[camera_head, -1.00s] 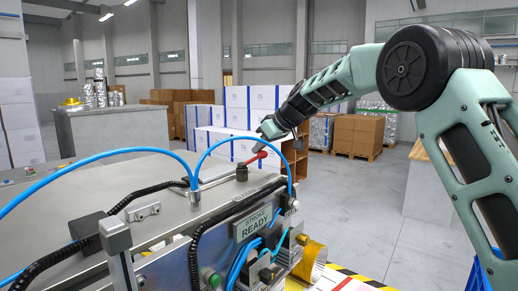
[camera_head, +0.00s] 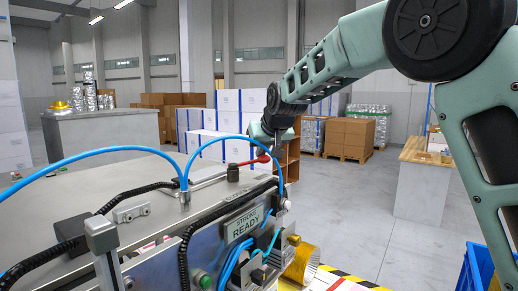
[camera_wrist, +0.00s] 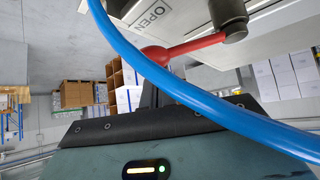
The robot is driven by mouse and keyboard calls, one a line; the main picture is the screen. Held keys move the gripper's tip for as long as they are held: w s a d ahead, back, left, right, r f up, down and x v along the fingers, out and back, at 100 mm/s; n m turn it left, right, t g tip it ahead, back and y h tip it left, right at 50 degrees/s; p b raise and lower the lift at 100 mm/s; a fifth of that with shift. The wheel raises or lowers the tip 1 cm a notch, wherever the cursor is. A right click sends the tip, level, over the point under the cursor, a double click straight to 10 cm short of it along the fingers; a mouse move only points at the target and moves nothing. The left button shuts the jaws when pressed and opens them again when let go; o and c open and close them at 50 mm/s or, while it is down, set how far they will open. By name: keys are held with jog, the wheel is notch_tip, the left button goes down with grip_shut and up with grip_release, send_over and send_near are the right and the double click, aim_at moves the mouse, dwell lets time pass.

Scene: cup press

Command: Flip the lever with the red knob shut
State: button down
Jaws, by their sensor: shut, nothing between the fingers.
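The lever is a red bar (camera_head: 250,161) with a round red knob (camera_head: 264,158), fixed to a dark pivot post (camera_head: 233,172) on top of the metal machine. In the head view it slopes up and right from the pivot. In the wrist view the red knob (camera_wrist: 154,56) lies just beyond the dark fingers (camera_wrist: 149,92), below an "OPEN" label (camera_wrist: 154,12). My gripper (camera_head: 273,147) is shut and empty, close by the knob. I cannot tell whether it touches it. The blue hose hides part of the fingers in the wrist view.
A blue hose (camera_head: 222,137) arches over the machine top near the lever and crosses the wrist view (camera_wrist: 180,85). A "STROKE READY" plate (camera_head: 244,226) is on the machine's front. White boxes (camera_head: 205,145) stand behind.

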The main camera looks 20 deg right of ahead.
aim_at(262, 159)
jog(key=shift+s, duration=0.5)
jog(key=shift+s+a+f+b, duration=0.1)
jog(key=shift+s+a+b, duration=0.05)
jog(key=shift+s+b, duration=0.45)
jog(key=shift+s+a+f+b, duration=0.1)
jog(key=shift+s+a+b, duration=0.05)
jog(key=shift+s+b, duration=0.4)
jog(key=shift+s+a+r+b, duration=0.1)
jog(key=shift+s+a+b, duration=0.5)
jog(key=shift+s+b, duration=0.3)
jog(key=shift+s+a+r+b, duration=0.1)
jog(key=shift+s+a+b, duration=0.55)
jog(key=shift+s, duration=0.35)
jog(key=shift+a+f, duration=0.1)
